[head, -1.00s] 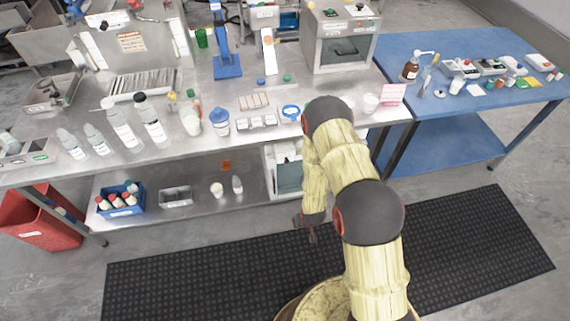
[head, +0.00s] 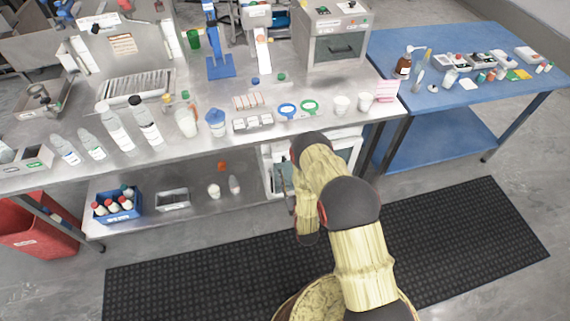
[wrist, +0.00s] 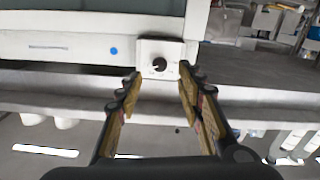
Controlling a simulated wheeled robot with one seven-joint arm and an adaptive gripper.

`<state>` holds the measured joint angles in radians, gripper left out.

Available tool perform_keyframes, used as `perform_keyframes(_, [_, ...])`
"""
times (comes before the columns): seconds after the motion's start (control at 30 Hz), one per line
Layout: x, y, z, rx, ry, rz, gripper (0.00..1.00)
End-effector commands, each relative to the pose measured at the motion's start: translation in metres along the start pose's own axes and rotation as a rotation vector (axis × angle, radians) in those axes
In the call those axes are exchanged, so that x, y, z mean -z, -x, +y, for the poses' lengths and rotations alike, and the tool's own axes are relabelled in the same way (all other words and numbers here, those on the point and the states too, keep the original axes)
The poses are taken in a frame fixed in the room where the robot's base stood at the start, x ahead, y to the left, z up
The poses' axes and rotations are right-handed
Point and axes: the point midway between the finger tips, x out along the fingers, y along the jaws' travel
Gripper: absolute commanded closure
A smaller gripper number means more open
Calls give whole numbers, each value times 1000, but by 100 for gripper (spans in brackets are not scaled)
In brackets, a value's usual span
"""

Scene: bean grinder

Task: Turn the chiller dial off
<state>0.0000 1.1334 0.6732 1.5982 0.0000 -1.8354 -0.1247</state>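The chiller is a white-framed box on the lower shelf of the steel bench; in the head view its frame (head: 351,142) shows on both sides of my arm, which hides its middle. In the wrist view the chiller's white front (wrist: 60,46) fills the top left, with a blue dot on it. A dark round dial (wrist: 159,64) sits on a small white plate there. My gripper (wrist: 159,78) is open, its two fingers either side of the plate and nothing between them but the dial beyond. Whether the fingers touch the plate I cannot tell.
The steel bench top (head: 190,170) above holds bottles, cups and tools. A blue crate of bottles (head: 118,205), a metal tray (head: 173,199) and small white containers share the lower shelf. A blue table (head: 420,115) stands right. A black mat (head: 450,225) covers the floor.

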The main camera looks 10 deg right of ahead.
Motion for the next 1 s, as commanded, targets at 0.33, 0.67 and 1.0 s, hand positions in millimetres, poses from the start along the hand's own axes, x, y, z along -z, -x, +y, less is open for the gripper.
perform_keyframes(0.33, [-1, -52, 0, 0, 0, 2, 63])
perform_keyframes(0.67, [0, -65, 0, 0, -1, -1, 63])
perform_keyframes(1.0, [0, -65, 0, 0, -1, -1, 74])
